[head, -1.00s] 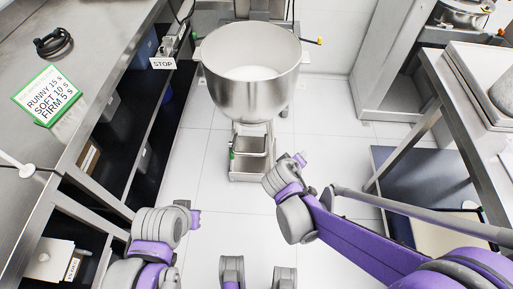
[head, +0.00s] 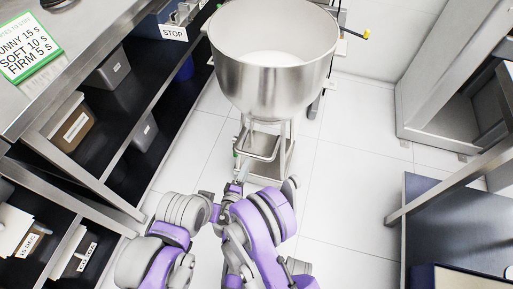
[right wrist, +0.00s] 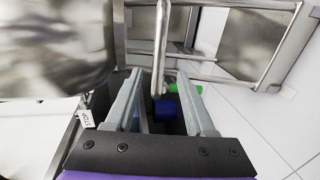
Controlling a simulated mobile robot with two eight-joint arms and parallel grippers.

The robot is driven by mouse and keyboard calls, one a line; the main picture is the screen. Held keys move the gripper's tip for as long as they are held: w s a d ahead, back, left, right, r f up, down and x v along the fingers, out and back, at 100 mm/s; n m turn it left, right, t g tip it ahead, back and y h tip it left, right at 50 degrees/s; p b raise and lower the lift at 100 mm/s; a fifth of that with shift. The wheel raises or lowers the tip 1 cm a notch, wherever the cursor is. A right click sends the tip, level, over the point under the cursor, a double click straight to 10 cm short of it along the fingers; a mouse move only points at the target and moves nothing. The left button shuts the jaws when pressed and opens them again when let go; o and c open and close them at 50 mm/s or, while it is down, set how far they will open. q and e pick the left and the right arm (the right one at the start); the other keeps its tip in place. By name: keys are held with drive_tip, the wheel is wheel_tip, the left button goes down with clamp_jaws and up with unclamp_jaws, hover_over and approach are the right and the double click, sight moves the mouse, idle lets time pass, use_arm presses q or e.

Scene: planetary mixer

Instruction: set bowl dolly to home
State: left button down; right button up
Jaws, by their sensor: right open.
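The bowl dolly (head: 281,158) is a steel frame on the floor below a large steel mixing bowl (head: 272,85) with white contents. Its looped handle (head: 258,150) faces me. My right gripper (head: 238,182) is low in front of the dolly, close to the handle. In the right wrist view the gripper (right wrist: 162,85) is open, and a steel bar (right wrist: 160,45) of the dolly runs down between the fingertips. I cannot tell whether they touch. My left arm (head: 165,235) is at the lower left; its gripper's jaws cannot be made out.
A steel bench with dark shelves and bins (head: 108,70) stands left, with a STOP sign (head: 173,32) and a green-edged timing card (head: 28,48). A steel stand (head: 440,180) is at right. White floor (head: 340,190) is clear between.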

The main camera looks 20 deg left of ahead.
drive_tip(key=w+p, duration=0.1)
drive_tip(key=p, duration=0.1)
drive_tip(key=w+p, duration=0.1)
drive_tip(key=p, duration=0.1)
drive_tip(key=shift+r, duration=0.25)
use_arm(q)
drive_tip(key=shift+s+r+b, duration=0.15)
drive_tip(key=shift+r+b, duration=0.2)
drive_tip(key=shift+r, duration=0.7)
drive_tip(key=shift+s+r+b, duration=0.1)
drive_tip(key=shift+r+b, duration=0.2)
drive_tip(key=shift+r, duration=0.7)
use_arm(e)
drive_tip(key=x, duration=0.8)
drive_tip(key=shift+f, duration=0.35)
drive_tip(key=shift+w, duration=0.15)
clamp_jaws()
